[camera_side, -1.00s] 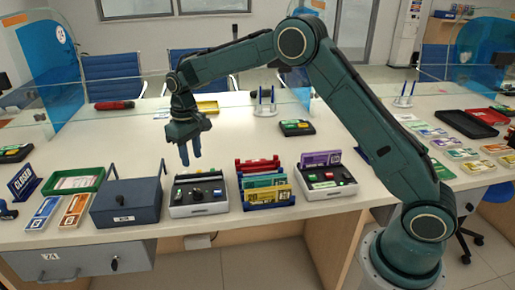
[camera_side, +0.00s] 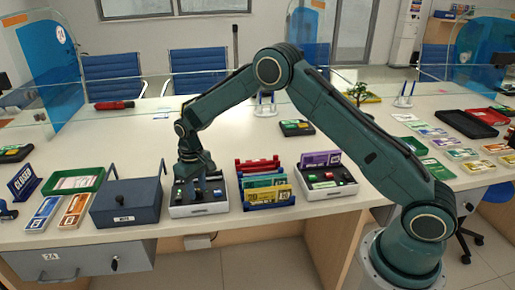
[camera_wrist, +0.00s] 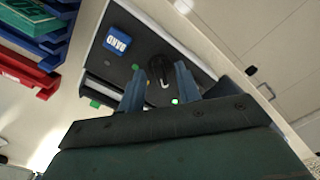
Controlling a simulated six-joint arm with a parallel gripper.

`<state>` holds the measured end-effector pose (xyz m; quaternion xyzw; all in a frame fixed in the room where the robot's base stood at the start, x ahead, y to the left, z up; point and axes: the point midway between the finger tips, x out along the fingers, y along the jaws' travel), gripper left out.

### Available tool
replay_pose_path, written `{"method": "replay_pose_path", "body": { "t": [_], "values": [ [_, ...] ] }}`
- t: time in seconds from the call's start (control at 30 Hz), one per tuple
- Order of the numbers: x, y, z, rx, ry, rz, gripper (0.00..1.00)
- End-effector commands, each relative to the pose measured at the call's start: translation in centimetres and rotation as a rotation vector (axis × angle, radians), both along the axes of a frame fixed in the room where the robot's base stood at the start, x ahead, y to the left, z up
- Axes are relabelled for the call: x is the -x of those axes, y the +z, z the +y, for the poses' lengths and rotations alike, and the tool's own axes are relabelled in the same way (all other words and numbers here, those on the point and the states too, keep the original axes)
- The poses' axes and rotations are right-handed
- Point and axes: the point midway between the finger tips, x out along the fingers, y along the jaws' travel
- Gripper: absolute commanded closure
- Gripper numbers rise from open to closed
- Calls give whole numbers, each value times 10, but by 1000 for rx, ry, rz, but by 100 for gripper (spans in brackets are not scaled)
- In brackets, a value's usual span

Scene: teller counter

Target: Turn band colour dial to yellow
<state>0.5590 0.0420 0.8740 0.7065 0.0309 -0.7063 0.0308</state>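The band colour dial (camera_wrist: 160,68) is a round black knob with a white pointer mark, on the dark top of a white-sided control box (camera_wrist: 135,58). In the side view the box (camera_side: 180,211) stands near the counter's front edge. My gripper (camera_side: 197,190) is lowered onto its top and hides the dial there. In the wrist view my gripper's blue fingers (camera_wrist: 160,72) stand apart, one on each side of the dial; I cannot tell whether they touch it. A small lamp (camera_wrist: 174,101) glows whitish green.
A blue bin with coloured cards (camera_side: 267,206) stands right of the box, then another control box (camera_side: 330,192). A dark grey cash box (camera_side: 125,205) stands close on the left.

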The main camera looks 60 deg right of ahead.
Motion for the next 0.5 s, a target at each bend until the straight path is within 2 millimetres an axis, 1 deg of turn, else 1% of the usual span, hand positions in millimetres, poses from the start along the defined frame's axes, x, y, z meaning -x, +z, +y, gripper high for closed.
{"method": "replay_pose_path", "body": {
  "t": [0.27, 0.3, 0.37, 0.4, 0.43, 0.47, 0.5],
  "values": [
    [0, -1, 0, 0, 0, 0, 66],
    [0, -1, 0, 0, 0, 0, 70],
    [0, -1, 0, 0, 0, 0, 82],
    [0, -1, 0, 0, 0, 0, 90],
    [0, -1, 0, 0, 0, 0, 96],
    [0, -1, 0, 0, 0, 0, 100],
    [0, -1, 0, 0, 0, 0, 100]
  ]
}}
